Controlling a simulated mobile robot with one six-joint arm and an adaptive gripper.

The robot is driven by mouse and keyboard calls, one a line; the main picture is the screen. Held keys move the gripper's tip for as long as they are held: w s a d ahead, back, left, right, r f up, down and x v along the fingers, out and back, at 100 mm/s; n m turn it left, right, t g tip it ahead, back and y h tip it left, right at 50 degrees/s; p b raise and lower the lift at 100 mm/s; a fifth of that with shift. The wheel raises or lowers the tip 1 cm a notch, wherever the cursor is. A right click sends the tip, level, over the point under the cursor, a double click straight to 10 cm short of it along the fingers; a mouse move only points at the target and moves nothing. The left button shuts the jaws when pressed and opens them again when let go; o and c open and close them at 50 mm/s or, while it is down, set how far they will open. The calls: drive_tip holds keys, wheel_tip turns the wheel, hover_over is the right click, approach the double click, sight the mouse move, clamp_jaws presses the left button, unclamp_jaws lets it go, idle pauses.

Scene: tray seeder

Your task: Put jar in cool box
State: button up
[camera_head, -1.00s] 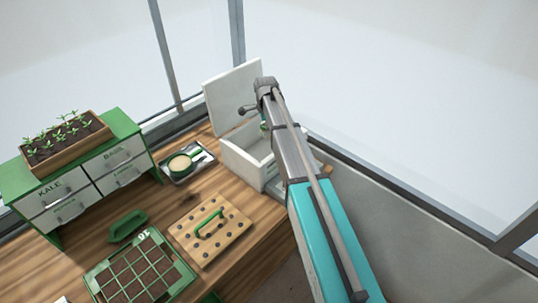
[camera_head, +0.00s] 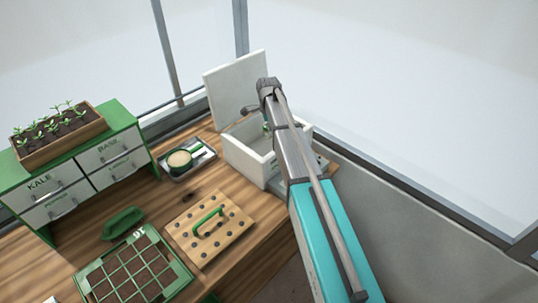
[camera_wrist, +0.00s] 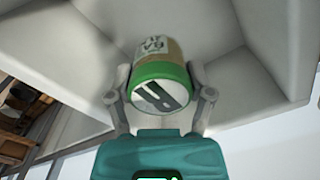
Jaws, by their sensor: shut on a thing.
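The jar (camera_wrist: 160,68) has a green-rimmed lid and a pale, lettered label. It shows in the wrist view between the fingers of my gripper (camera_wrist: 161,92), which is shut on it. The cool box (camera_head: 250,170) is a white open box at the back right of the bench, with its lid (camera_head: 235,88) raised. Its pale inner walls (camera_wrist: 240,55) surround the jar in the wrist view. I cannot tell whether the jar touches the floor of the box. In the head view my arm hides most of the gripper and jar.
A dibber board (camera_head: 230,236), a seed tray (camera_head: 178,268), and a green drawer unit (camera_head: 139,148) fill the left side. Window frames stand behind.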

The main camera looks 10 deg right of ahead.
sight(269, 146)
wheel_tip(269, 146, down, 6)
drive_tip(key=b, duration=0.6)
drive_tip(key=shift+f, duration=0.15)
drive_tip(key=shift+d, duration=0.1)
idle(0.4)
drive_tip(key=shift+f+b, duration=1.85)
drive_tip(key=shift+b, duration=0.2)
drive_tip(key=shift+f, duration=0.2)
drive_tip(key=o, duration=1.3)
drive_tip(key=shift+r, duration=0.1)
drive_tip(key=shift+c, duration=0.2)
drive_tip(key=shift+r, duration=0.1)
wheel_tip(269, 146, up, 12)
drive_tip(key=p, duration=1.2)
